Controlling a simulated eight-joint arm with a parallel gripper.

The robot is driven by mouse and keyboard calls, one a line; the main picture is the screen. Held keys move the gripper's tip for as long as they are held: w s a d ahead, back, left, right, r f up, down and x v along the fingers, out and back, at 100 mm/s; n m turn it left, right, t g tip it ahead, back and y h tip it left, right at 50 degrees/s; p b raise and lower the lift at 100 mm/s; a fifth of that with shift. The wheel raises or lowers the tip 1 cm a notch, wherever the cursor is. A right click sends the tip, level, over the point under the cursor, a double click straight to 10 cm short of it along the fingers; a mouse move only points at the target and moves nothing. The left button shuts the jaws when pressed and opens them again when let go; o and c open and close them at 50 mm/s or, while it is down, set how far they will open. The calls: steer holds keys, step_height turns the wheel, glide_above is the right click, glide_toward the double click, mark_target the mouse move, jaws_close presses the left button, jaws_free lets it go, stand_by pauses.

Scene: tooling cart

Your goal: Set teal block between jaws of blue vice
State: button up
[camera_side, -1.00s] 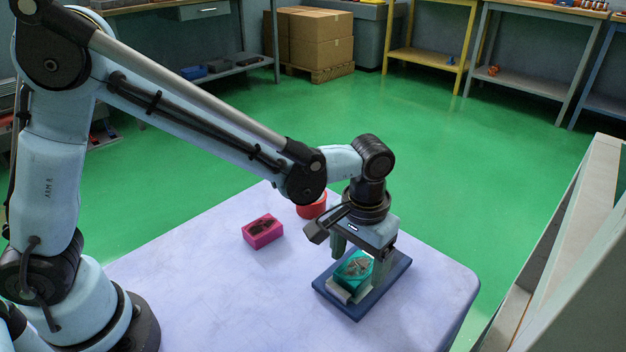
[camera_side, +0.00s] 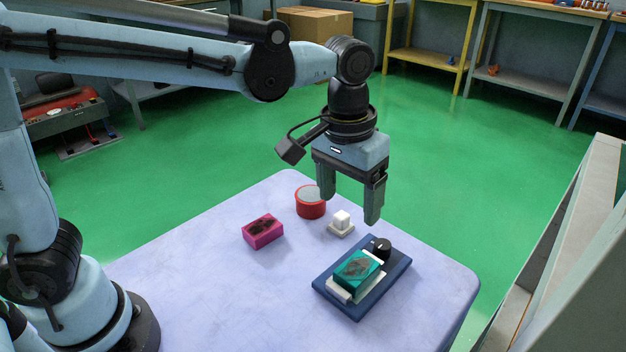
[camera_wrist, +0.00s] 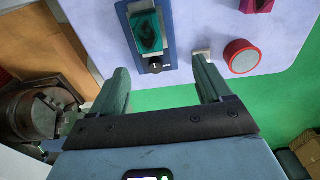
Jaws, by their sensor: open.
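The teal block (camera_side: 357,270), with a dark patch on top, sits between the pale jaws of the blue vice (camera_side: 330,289) on the table. In the wrist view the teal block (camera_wrist: 148,33) lies between the jaws, with the blue vice (camera_wrist: 169,17) around it and its black knob (camera_wrist: 155,67) at the near end. My gripper (camera_side: 349,207) is open and empty, raised above and behind the vice, clear of the block. In the wrist view its two fingers (camera_wrist: 162,80) are spread wide with nothing between them.
A magenta block (camera_side: 263,231) with a dark patch lies left of the vice. A red round container (camera_side: 310,203) and a small white block on a pale base (camera_side: 341,222) stand behind it. The table's (camera_side: 210,290) front left is clear.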

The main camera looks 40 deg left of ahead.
steer(key=s+a+f+t, duration=0.1)
steer(key=s+a+t, duration=0.2)
steer(key=a, duration=0.5)
steer(key=s+a+f+t, duration=0.1)
steer(key=s+a+t, duration=0.2)
steer(key=a, duration=0.5)
steer(key=shift+s+f, duration=0.2)
steer(key=shift+s, duration=0.45)
